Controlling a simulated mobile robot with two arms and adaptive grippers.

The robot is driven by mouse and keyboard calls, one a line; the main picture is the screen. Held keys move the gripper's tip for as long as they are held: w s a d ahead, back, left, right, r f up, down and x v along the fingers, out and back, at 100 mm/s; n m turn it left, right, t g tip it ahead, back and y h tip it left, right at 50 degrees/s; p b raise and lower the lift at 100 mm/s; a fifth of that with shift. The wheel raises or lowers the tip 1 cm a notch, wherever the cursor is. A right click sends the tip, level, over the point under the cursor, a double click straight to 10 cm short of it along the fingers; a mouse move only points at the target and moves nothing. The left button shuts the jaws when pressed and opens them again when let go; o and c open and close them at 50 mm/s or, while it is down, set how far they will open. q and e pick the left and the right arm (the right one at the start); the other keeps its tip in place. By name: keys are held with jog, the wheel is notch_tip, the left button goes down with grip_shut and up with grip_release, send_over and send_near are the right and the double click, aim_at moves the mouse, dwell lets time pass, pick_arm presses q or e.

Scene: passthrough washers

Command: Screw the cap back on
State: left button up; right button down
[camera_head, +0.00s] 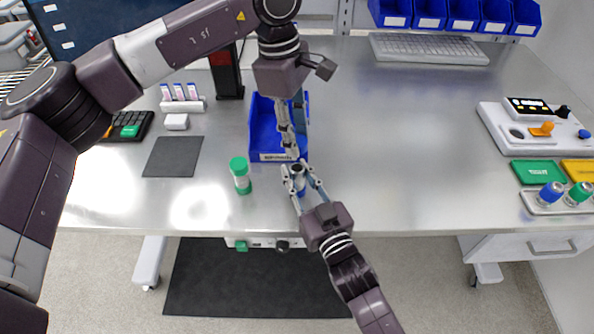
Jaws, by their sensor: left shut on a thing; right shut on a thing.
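A small grey bottle (298,172) with a dark top and some blue lower down is upright between the fingers of my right gripper (299,182). The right gripper is shut on it near the table's front edge. My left gripper (291,150) points down from above, just behind the bottle's top and over the right side of a blue bin. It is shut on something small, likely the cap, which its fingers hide. I cannot tell whether that thing touches the bottle.
The blue bin (262,130) stands right behind the grippers. A green-capped bottle (240,174) stands to the left. A dark mat (173,156) lies further left. A tray (553,207) with small bottles is far right. The table's middle right is clear.

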aim_at(297, 168)
pick_arm(q)
jog(key=shift+f, duration=2.35)
jog(key=shift+f, duration=0.1)
jog(key=shift+f, duration=0.75)
jog(key=shift+f, duration=0.65)
jog(key=shift+s+a+f, duration=0.1)
jog(key=shift+f, duration=0.2)
jog(key=shift+c, duration=1.4)
jog(key=shift+r, duration=0.6)
jog(key=shift+f, duration=0.6)
